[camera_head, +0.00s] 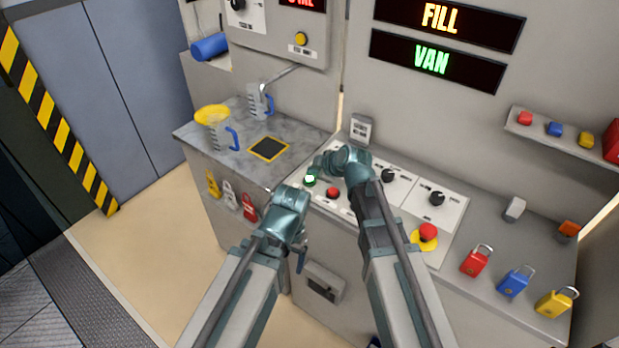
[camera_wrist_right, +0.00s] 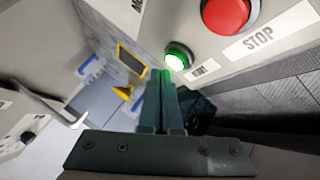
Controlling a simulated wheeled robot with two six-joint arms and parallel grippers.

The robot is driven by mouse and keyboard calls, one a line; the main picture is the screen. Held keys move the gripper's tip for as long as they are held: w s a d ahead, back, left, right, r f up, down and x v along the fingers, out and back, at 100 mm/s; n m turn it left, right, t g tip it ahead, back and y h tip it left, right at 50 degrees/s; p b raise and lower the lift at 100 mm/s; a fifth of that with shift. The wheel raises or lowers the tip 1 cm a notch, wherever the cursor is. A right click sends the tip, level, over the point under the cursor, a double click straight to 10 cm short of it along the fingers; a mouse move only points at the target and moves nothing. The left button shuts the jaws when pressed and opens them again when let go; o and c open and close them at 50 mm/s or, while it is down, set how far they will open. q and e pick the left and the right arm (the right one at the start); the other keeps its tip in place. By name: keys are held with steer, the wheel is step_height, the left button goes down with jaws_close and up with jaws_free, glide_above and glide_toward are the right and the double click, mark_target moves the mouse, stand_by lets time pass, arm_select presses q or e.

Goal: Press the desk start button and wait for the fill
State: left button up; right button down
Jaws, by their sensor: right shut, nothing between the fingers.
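The green start button (camera_head: 309,181) is on the white desk panel. It glows white-green in the right wrist view (camera_wrist_right: 178,57), with a START label beside it. My right gripper (camera_head: 318,168) is shut and empty, its tips close to the button; in the right wrist view the fingertips (camera_wrist_right: 165,76) are just below it. I cannot tell whether they touch. A clear jug with a blue handle (camera_head: 258,104) stands under the spout. An amber sign reads FILL (camera_head: 440,18). My left gripper (camera_head: 300,258) hangs low in front of the desk, its fingers unclear.
A red STOP button (camera_head: 333,193) sits right beside the start button. A red emergency knob (camera_head: 428,233) is further right, by several padlocks (camera_head: 476,260). A green sign reads VAN (camera_head: 431,59).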

mark_target(312, 181)
steer(key=shift+r, duration=0.1)
step_height(312, 181, up, 5)
steer(key=p, duration=0.5)
stand_by(0.7)
steer(key=s+f, duration=0.1)
steer(key=s, duration=0.1)
steer(key=s+f+m+g, duration=0.1)
steer(key=s, duration=0.1)
steer(key=s+f+m+g+h, duration=0.1)
steer(key=s, duration=0.1)
steer(key=shift+s+a, duration=0.25)
steer(key=shift+a, duration=0.1)
steer(key=s+d+f+m+g+h, duration=0.2)
steer(key=s+m, duration=0.3)
steer(key=s, duration=0.4)
steer(key=s+d+f+m+g+h, duration=0.1)
steer(key=s+d+m+g+h, duration=0.2)
steer(key=s, duration=0.7)
steer(key=shift+s+d+f+m+g+h, duration=0.25)
steer(key=shift+d+f+m+g+h, duration=0.15)
steer(key=shift+m, duration=0.8)
